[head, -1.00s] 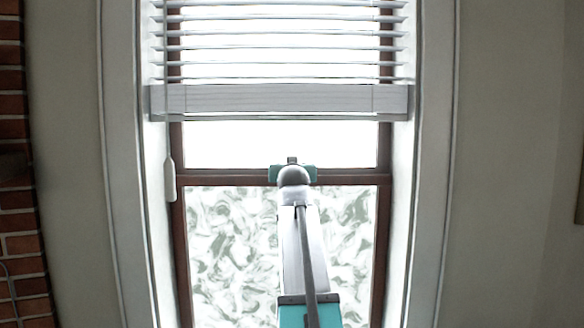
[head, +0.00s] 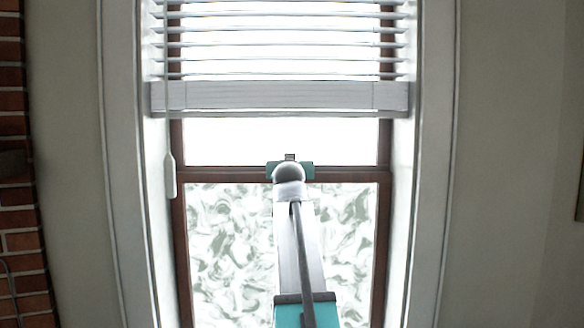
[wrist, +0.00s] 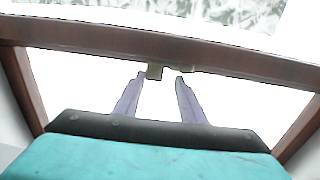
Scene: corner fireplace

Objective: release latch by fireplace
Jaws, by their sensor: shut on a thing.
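The window latch (wrist: 154,71) is a small tan-grey piece on the brown middle rail of the window. The rail (head: 345,175) also crosses the wrist view (wrist: 230,62). In the wrist view, my gripper (wrist: 160,78) has its two pale purple fingers at the rail, one on each side of the latch. It is shut on the latch, though the exact contact is hard to see against the bright glass. In the head view, my gripper's teal body (head: 307,170) is at the middle of the rail, and my wrist hides most of the latch area.
A white blind (head: 280,96) hangs across the upper window, above my gripper. Its white wand (head: 170,176) hangs at the left. White window trim (head: 432,200) frames both sides. A brick wall (head: 22,215) stands at the far left. The lower pane has swirled frosted glass (head: 232,240).

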